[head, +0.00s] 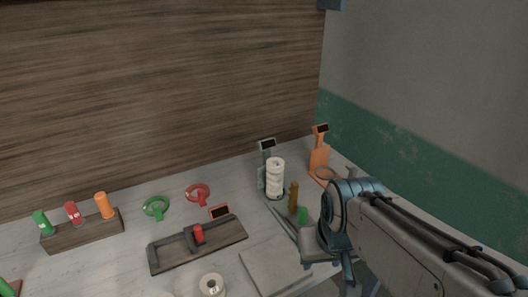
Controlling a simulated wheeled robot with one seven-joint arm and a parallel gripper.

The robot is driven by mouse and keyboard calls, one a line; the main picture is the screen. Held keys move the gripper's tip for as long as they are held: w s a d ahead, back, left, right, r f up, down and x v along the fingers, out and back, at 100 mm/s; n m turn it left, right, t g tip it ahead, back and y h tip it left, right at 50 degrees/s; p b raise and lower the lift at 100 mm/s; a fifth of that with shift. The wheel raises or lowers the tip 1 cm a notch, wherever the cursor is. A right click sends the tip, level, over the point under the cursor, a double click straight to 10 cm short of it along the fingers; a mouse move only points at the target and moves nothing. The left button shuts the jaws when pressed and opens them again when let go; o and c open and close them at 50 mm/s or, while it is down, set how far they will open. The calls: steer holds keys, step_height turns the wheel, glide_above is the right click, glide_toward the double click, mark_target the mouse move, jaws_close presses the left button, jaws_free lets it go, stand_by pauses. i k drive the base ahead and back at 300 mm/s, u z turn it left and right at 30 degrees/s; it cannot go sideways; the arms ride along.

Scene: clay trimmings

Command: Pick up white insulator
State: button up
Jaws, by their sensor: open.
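The white insulator (275,178) is a ribbed, stacked white cylinder standing upright towards the back right of the table, in front of a dark green stand (263,152). My gripper (328,262) is at the end of the arm that reaches in from the right. It is in front and to the right of the insulator in the picture, apart from it, and nothing shows held in it. The arm hides part of the table's right side.
An orange stand (319,158) is right of the insulator. A brown peg (293,196) and a green piece (303,215) stand close by. A dark tray (168,257), a square slab (272,268) and a white roll (211,285) lie in front. A wooden wall (150,90) closes the back.

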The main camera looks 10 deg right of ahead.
mark_target(275, 167)
steer(key=u, duration=2.8)
steer(key=k, duration=0.6)
steer(key=z, duration=1.55)
steer(key=i, duration=0.5)
